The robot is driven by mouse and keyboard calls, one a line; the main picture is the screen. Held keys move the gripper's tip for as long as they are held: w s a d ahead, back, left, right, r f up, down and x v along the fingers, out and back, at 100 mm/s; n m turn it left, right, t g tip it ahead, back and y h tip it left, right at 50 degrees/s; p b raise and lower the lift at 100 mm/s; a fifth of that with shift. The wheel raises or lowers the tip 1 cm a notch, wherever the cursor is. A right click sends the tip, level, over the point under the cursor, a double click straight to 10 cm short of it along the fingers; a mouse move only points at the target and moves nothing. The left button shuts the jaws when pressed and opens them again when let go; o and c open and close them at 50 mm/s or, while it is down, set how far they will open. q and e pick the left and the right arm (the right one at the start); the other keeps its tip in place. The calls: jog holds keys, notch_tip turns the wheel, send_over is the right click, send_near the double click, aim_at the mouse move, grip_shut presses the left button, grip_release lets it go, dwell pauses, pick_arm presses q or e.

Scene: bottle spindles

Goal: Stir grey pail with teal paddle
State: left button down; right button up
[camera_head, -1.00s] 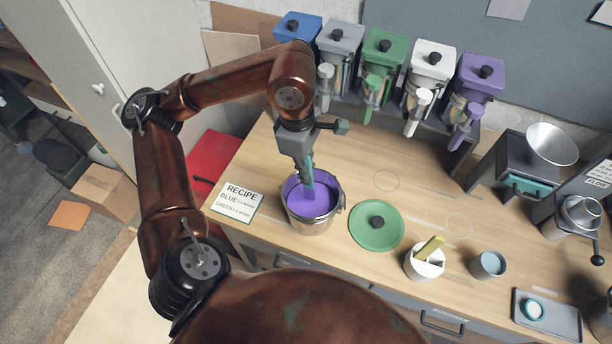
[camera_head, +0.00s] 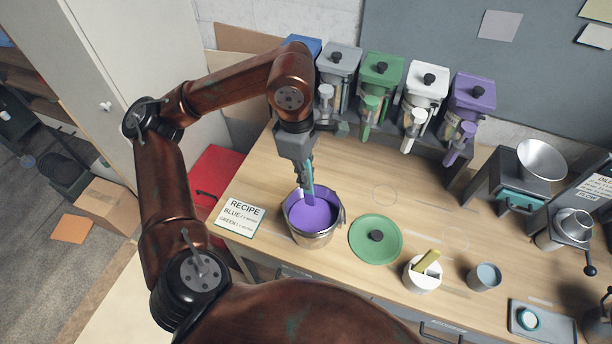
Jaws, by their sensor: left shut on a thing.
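The grey metal pail (camera_head: 311,238) stands on the wooden bench and holds purple paint (camera_head: 318,214). My left gripper (camera_head: 305,178) is above the pail, pointing down, and is shut on the teal paddle (camera_head: 310,176). My right gripper is not in view.
A green lid (camera_head: 375,239) lies right of the pail, with a white pot (camera_head: 421,274) and a grey cup (camera_head: 484,277) beyond. A recipe card (camera_head: 240,216) lies to the left. Several coloured dispensers, including a green one (camera_head: 381,78), line the back.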

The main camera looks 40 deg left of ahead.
pick_arm(q)
jog(key=shift+r, duration=0.15)
notch_tip(320, 180, up, 5)
jog(key=p, duration=0.3)
